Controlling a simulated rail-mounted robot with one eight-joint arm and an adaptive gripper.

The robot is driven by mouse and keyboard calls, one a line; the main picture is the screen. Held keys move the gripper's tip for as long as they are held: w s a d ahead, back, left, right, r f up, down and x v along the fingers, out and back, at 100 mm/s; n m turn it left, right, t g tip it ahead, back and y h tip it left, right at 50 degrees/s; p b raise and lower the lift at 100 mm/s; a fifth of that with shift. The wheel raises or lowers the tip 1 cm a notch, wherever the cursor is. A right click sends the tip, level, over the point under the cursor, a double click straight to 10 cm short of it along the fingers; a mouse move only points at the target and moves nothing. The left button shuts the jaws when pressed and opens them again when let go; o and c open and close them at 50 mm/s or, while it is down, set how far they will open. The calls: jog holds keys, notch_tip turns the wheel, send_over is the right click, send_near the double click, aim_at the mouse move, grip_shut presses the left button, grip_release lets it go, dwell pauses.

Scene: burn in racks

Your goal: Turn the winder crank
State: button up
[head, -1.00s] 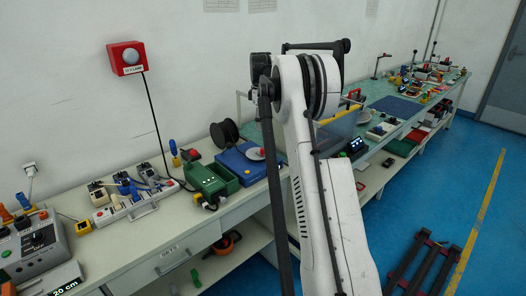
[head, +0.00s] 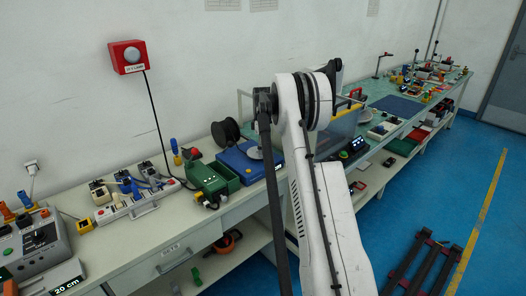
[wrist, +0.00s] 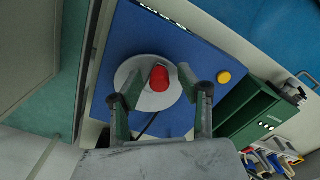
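The winder shows in the wrist view as a blue box (wrist: 197,50) with a pale round disc (wrist: 139,66) on its face and a red crank knob (wrist: 160,78). In the head view the blue box (head: 234,160) stands on the bench, partly behind my arm. My gripper (wrist: 160,90) is open. Its two fingers lie on either side of the red knob in the wrist view. I cannot tell whether a finger touches it.
A yellow button (wrist: 224,77) sits on the blue box. A green box (head: 214,179) stands close beside the winder. A black spool (head: 226,133) stands behind it near the wall. A clear-sided bin (head: 341,124) is to the right.

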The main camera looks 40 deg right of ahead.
jog(key=shift+f, duration=0.35)
jog(key=shift+c, duration=0.2)
grip_shut()
jog(key=shift+a+m, duration=0.1)
jog(key=shift+m, duration=0.2)
